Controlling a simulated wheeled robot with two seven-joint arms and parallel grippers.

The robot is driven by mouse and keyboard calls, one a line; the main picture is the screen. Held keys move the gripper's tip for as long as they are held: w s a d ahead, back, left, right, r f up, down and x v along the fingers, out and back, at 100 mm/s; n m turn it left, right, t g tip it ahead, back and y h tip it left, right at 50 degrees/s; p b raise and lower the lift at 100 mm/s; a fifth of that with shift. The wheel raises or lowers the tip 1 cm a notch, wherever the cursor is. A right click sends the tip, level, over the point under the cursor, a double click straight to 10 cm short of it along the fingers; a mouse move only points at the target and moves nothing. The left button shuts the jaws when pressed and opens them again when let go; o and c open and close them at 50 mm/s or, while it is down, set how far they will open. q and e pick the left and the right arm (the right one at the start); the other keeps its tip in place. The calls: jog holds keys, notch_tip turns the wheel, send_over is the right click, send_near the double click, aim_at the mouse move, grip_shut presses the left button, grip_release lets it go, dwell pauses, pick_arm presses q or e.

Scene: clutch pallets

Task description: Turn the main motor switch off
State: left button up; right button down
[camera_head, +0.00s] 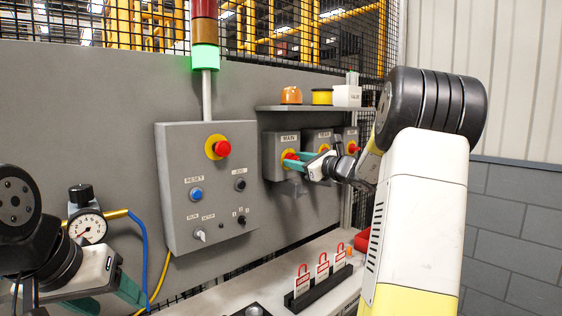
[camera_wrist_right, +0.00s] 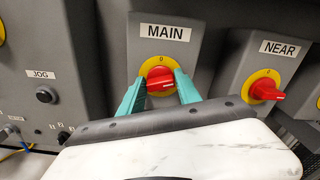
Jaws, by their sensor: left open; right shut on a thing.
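The main motor switch is a red rotary knob (camera_wrist_right: 160,80) on a yellow disc, on a grey box labelled MAIN. It also shows in the head view (camera_head: 290,155), partly covered by my gripper. My right gripper (camera_wrist_right: 160,88) has its teal fingers on either side of the red knob and is shut on it. The white mark on the knob lies about level, while the 0 is at the top of the disc. My left gripper (camera_head: 108,290) is open and empty at the lower left, away from the switch; its fingertips are partly cut off by the frame.
A NEAR switch (camera_wrist_right: 266,89) sits close to the right of MAIN. A control panel (camera_head: 208,160) with a red button stands to the left. A shelf (camera_head: 310,107) juts out above the switches. Red padlock tags (camera_head: 303,280) stand on the ledge below.

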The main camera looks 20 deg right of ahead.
jog(key=n, duration=0.7)
jog(key=shift+f, duration=0.1)
jog(key=n, duration=0.7)
jog(key=shift+s+a+f, duration=0.1)
jog(key=shift+f, duration=0.05)
dwell(0.4)
jog(key=c, duration=0.9)
grip_release()
jog(key=shift+v, duration=3.9)
